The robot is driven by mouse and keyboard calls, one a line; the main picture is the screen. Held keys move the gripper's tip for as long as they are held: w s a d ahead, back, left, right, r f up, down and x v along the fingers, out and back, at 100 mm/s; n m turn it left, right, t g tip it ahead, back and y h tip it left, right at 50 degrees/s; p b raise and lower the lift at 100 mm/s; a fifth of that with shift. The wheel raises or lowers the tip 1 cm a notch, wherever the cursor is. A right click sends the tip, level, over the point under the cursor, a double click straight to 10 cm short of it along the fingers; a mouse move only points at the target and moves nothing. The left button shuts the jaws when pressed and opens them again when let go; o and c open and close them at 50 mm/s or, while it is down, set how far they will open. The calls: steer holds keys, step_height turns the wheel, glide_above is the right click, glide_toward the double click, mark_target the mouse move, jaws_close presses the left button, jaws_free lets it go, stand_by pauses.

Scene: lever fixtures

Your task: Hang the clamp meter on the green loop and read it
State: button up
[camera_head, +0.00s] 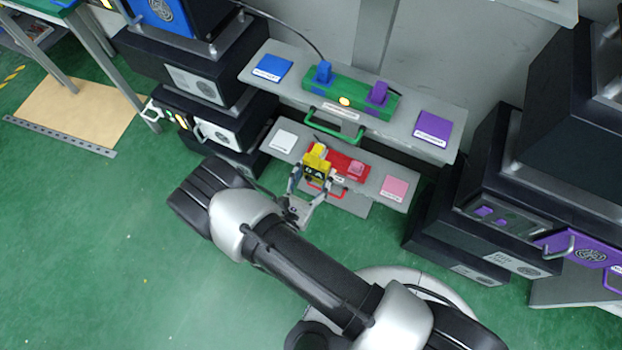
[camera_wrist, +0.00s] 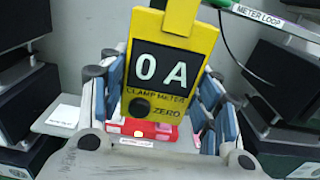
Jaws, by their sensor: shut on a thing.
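My gripper (camera_head: 311,186) is shut on the yellow clamp meter (camera_head: 316,164), holding it upright in front of the lower shelf. In the wrist view the clamp meter (camera_wrist: 170,75) stands between the blue-padded fingers. Its black display reads "0 A", with a dark button and the word "ZERO" below. The green loop (camera_head: 335,130) sticks out from the front of the upper green power strip, above and slightly right of the meter. In the wrist view a green bar (camera_wrist: 221,4) shows at the top beside a "METER LOOP" label, apart from the meter's body. The meter's jaw is cut off there.
The green strip (camera_head: 320,91) holds a blue plug (camera_head: 323,72) and a purple plug (camera_head: 377,93). A red strip (camera_head: 346,158) with a pink plug (camera_head: 355,168) sits on the lower shelf (camera_head: 375,198) behind the meter. Dark cabinets flank both shelves.

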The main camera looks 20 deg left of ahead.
steer(key=w+f, duration=0.1)
steer(key=w, duration=0.7)
steer(key=shift+d+f, duration=0.15)
steer(key=shift+d, duration=0.15)
stand_by(0.4)
steer(key=o, duration=1.3)
steer(key=shift+c, duration=0.2)
steer(key=shift+s+f, duration=0.1)
steer(key=shift+s, duration=0.05)
steer(key=s, duration=0.8)
steer(key=s+a, duration=0.1)
steer(key=s, duration=0.2)
steer(key=shift+s, duration=0.4)
